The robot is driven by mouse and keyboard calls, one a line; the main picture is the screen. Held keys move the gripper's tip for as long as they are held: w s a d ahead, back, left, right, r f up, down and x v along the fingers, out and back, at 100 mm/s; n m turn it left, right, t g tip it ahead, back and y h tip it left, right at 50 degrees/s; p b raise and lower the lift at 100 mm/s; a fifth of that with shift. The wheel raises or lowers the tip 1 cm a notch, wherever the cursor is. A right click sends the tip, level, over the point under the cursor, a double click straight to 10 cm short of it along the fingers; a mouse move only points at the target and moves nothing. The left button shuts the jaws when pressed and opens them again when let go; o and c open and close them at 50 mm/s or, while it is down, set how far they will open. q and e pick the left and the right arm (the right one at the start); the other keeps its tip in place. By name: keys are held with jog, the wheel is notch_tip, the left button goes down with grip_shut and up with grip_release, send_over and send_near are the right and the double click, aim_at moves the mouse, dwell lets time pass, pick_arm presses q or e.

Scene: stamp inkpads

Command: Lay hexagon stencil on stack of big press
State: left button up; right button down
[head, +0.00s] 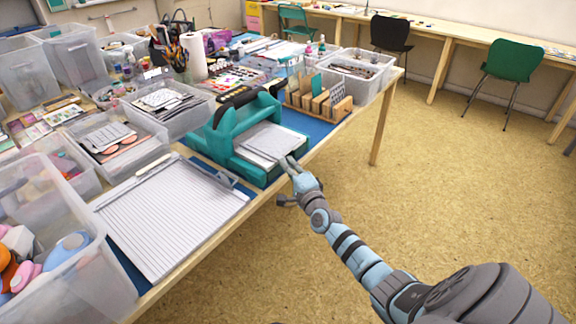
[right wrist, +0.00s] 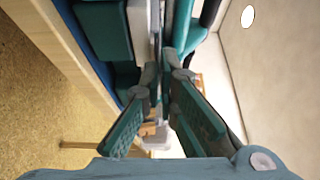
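The big teal press (head: 222,135) stands on the table with its mouth facing the room. A stack of flat pale and grey plates (head: 268,138) lies on its bed. I cannot make out a hexagon pattern, so I cannot tell which plate is the stencil. My right gripper (head: 287,163) is at the front edge of the stack. In the right wrist view its fingers (right wrist: 162,80) stand apart with a gap between them, tips close to the edge of the pale stack (right wrist: 141,20). I see nothing clearly held. My left gripper is not in view.
A wooden rack (head: 318,104) with upright plates stands behind the press. A ridged grey board (head: 172,215) lies in front, to the left. Clear bins (head: 75,285) crowd the table's left side. The floor right of the table edge is open.

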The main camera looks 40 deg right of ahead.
jog(key=shift+f, duration=0.25)
jog(key=c, duration=1.7)
grip_release()
jog(key=shift+s, duration=0.1)
jog(key=s, duration=0.1)
jog(key=s+d, duration=0.1)
jog(key=s, duration=0.1)
jog(key=s+p, duration=0.1)
jog(key=shift+s+d, duration=0.25)
jog(key=shift+s, duration=0.1)
